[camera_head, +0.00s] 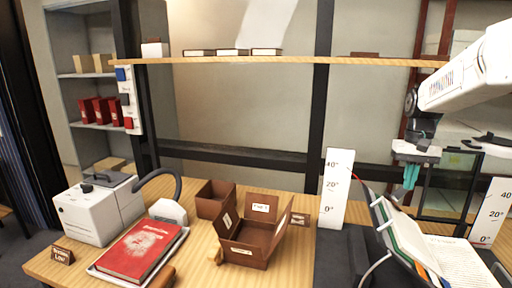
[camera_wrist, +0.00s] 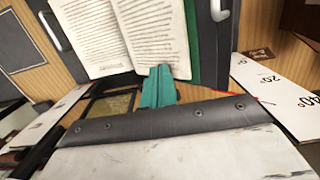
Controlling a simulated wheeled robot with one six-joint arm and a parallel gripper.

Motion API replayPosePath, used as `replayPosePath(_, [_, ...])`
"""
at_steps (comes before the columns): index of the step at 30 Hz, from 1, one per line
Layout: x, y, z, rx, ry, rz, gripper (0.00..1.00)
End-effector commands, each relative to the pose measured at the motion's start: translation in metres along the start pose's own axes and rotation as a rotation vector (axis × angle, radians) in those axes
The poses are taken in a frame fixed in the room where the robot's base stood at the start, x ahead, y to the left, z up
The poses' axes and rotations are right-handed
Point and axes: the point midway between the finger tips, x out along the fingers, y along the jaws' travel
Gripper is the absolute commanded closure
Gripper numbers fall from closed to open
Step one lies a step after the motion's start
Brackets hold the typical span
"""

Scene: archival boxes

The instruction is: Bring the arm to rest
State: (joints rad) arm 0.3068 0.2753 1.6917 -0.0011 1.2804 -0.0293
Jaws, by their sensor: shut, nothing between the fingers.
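My gripper (camera_head: 411,177) hangs from my white arm at the right of the head view, above the book cradle area. Its teal fingers are together with nothing between them. In the wrist view the teal fingers (camera_wrist: 158,88) show in front of the lower edge of an open book (camera_wrist: 150,35). The gripper appears to be in the air, apart from the book. The open book also shows at the lower right of the head view (camera_head: 450,258), propped on a dark support.
A brown open box (camera_head: 248,250) and a smaller box (camera_head: 215,199) stand mid-table. A red book (camera_head: 138,250) lies on a tray at left, near a white machine (camera_head: 92,212). White angle boards (camera_head: 336,188) flank the open book. A wooden shelf (camera_head: 290,60) spans above.

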Motion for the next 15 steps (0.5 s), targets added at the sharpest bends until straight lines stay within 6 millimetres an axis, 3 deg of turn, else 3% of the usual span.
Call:
replayPosePath(3, [-0.005,-0.016,0.052,-0.022,-0.004,0.003,1.00])
replayPosePath(15, [0.002,-0.050,0.208,-0.106,0.023,0.014,1.00])
